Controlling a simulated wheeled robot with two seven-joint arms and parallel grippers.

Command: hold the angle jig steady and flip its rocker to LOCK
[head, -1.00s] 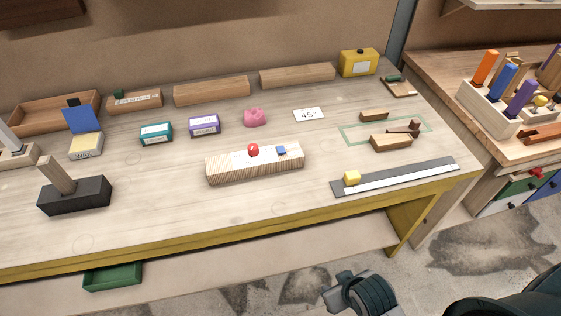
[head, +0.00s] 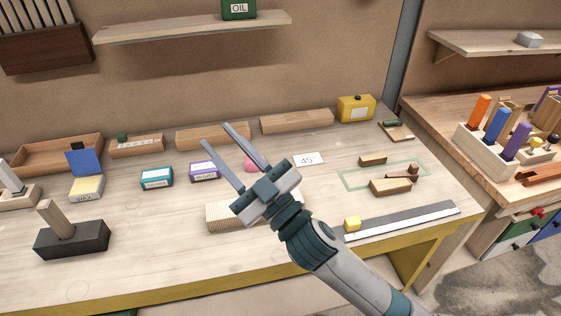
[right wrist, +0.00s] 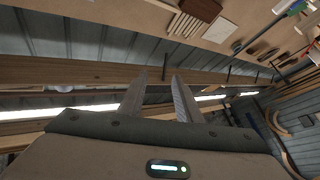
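A pale striped wooden block (head: 221,216), which I take to be the angle jig, lies on the bench in the head view. My right arm and gripper hide most of it, including the top where a white plate, red knob and small blue piece showed earlier. The rocker's position and any LOCK lettering cannot be read. My right gripper (head: 215,134) is raised in front of the block, fingers apart and empty, pointing up and left. In the right wrist view its two fingers (right wrist: 160,76) also stand apart with nothing between them. My left gripper is not in view.
A purple box (head: 204,171), a partly hidden pink piece (head: 249,166) and a 45° card (head: 308,159) lie behind the block. A black base with a tilted wooden post (head: 72,239) stands left. Bare bench shows front left.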

